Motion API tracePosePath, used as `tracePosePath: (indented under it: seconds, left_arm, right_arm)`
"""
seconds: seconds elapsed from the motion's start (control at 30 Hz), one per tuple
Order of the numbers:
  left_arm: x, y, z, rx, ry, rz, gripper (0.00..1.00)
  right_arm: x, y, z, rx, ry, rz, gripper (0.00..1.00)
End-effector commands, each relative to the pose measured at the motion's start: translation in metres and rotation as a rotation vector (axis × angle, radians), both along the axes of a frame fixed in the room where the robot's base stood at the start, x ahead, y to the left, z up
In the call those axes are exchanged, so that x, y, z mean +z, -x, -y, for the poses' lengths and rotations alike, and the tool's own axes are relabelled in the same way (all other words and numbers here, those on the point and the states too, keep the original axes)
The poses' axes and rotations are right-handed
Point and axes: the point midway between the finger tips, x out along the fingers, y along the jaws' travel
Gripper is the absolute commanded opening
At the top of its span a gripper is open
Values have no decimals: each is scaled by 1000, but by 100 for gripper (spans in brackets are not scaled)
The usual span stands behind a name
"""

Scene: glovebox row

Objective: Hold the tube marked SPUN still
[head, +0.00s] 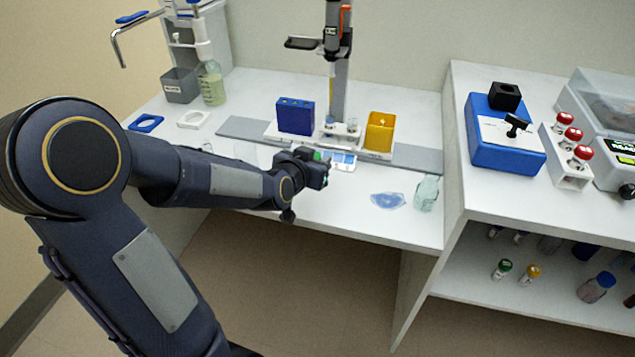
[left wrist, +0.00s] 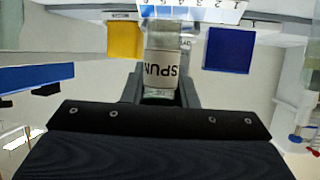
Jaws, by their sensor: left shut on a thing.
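The tube marked SPUN (left wrist: 161,70) stands out in the left wrist view, with its label appearing upside down. It sits between the two fingers of my left gripper (left wrist: 161,88), which is shut on it. In the head view my left gripper (head: 318,170) is over the white bench, in front of the rack area. A small bit of green (head: 317,156) shows at the gripper there; the rest of the tube is mostly hidden. My right gripper is in neither view.
A blue box (head: 295,117) and a yellow box (head: 379,132) stand behind the gripper, on either side of an upright column (head: 338,85). The bench's front edge is close.

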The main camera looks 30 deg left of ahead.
Motion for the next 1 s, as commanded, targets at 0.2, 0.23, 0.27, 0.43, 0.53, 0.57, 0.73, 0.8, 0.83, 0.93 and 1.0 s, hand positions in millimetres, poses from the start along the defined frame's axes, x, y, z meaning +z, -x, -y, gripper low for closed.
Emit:
tracePosePath:
  seconds: [0.2,0.23,0.27,0.43,0.53,0.57,0.73,0.8,0.83,0.93,1.0]
  left_arm:
    - [-31,-23,-10,0,1,-1,0]
    - [-32,-24,-11,0,0,0,0]
    - [-33,-25,-11,0,-1,1,0]
    - [-45,-31,-14,0,1,-1,0]
    - [-62,-30,-14,0,0,-3,0]
    - [-66,-30,-14,0,1,-3,0]
    - [-70,-30,-14,-1,1,3,0]
    - [-70,-30,-14,-1,1,3,0]
    - [-70,-30,-14,-1,1,3,0]
    - [-72,-30,-14,-1,1,2,0]
    - [-74,-30,-14,0,1,3,0]
  right_arm:
    - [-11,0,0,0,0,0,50]
    - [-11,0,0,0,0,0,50]
    - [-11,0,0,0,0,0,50]
    - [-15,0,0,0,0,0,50]
    - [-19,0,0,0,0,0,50]
    - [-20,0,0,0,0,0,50]
    - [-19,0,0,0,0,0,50]
    - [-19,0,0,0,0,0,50]
    - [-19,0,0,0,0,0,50]
    - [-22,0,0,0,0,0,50]
    - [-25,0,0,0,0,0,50]
